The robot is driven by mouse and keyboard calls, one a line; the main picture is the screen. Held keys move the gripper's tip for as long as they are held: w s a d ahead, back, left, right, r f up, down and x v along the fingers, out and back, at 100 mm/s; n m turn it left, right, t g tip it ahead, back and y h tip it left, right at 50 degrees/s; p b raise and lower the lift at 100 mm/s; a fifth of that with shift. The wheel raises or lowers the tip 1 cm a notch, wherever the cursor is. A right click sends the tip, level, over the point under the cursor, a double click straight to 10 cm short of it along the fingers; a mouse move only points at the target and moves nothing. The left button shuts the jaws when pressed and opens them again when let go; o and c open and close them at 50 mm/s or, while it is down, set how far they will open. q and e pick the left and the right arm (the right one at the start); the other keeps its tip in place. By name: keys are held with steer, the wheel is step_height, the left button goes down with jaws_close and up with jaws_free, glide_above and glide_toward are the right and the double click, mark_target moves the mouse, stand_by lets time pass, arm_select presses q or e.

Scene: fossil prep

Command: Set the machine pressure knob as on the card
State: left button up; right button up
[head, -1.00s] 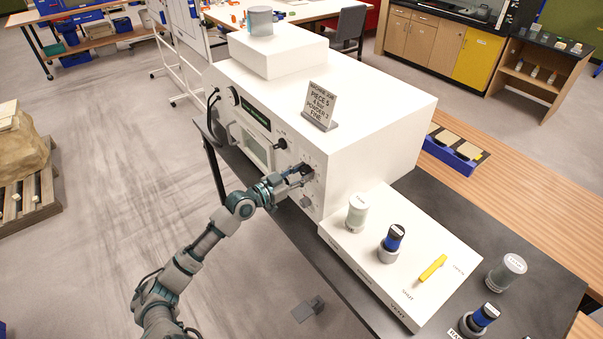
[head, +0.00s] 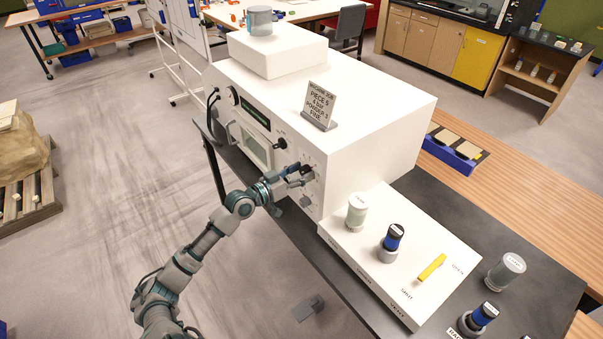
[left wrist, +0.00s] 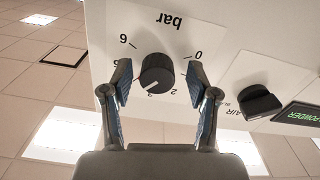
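The pressure knob (left wrist: 156,73) is black and round, on the white machine front under a "bar" scale that looks upside down in the left wrist view. Its white mark points to the lower left, near the figure 3; part of the scale there is behind a finger. My left gripper (left wrist: 160,85) is open, with one finger on each side of the knob and gaps between. In the head view my left gripper (head: 300,177) is at the machine's front panel. The card (head: 319,106) stands on the white machine (head: 375,125); it seems to read piece 5, 4 bar, powder 3 fine.
A black air knob (left wrist: 259,103) and a green powder display (left wrist: 302,116) are beside the pressure knob. A white panel (head: 345,240) with jars and a yellow lever (head: 432,267) is at the right. A grey pedal-like thing (head: 309,307) lies on the floor.

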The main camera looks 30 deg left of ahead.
arm_select(q)
steer(key=shift+a, duration=0.1)
steer(key=shift+s+a, duration=0.1)
steer(key=shift+s, duration=0.15)
steer(key=v, duration=1.1)
steer(key=shift+s, duration=0.15)
